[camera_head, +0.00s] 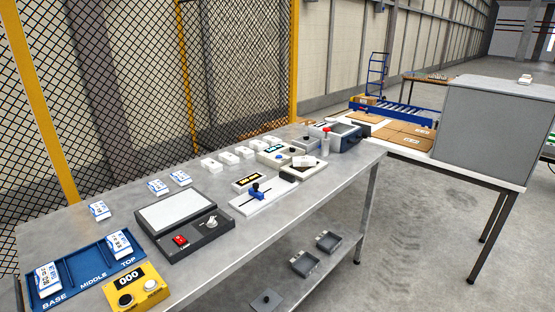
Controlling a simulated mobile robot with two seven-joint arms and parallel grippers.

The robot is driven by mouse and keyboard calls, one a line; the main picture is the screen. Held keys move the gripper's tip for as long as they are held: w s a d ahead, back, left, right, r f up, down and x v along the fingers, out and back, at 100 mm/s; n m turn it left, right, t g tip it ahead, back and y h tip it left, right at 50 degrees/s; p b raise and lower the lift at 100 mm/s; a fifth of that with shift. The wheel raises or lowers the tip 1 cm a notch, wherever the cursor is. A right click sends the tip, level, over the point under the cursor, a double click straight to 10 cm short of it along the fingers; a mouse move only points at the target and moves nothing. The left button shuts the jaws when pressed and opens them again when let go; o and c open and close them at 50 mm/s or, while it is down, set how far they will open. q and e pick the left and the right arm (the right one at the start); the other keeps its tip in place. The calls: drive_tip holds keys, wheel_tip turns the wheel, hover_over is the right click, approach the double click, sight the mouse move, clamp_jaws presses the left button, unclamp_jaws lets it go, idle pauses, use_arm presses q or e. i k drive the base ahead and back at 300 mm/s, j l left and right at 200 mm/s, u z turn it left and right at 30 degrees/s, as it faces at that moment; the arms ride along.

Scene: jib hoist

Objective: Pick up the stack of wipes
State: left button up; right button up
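No stack is plainly marked as wipes. A small white pile (303,161), possibly folded sheets, rests on a low dark-and-white box toward the far part of the metal bench. White packs with blue markings are a white pack (47,279) at BASE and another pack (119,243) at TOP in the blue tray (80,268), whose MIDDLE space is empty. Three similar packs lie behind the tray, the nearest being this pack (99,210). Several plain white blocks (228,158) sit in a row along the back. Neither of my grippers is in view.
The metal bench (290,222) also bears a yellow counter box (138,289), a dark device with a white plate (176,209), and a blue-handled slide (262,193). A mesh fence (120,90) stands behind. A grey cabinet (490,130) stands on the right table. Floor at right is open.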

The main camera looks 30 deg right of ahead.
sight(301, 161)
drive_tip(key=i+l+u, duration=0.1)
drive_tip(key=l+u, duration=0.3)
drive_tip(key=l, duration=0.45)
drive_tip(key=l+u, duration=0.35)
drive_tip(key=l, duration=1.3)
drive_tip(key=l+u, duration=0.1)
drive_tip(key=l, duration=0.7)
drive_tip(key=k+l, duration=0.15)
drive_tip(key=l, duration=0.65)
drive_tip(key=l+u, duration=0.1)
drive_tip(key=l, duration=0.7)
drive_tip(key=i+j, duration=0.35)
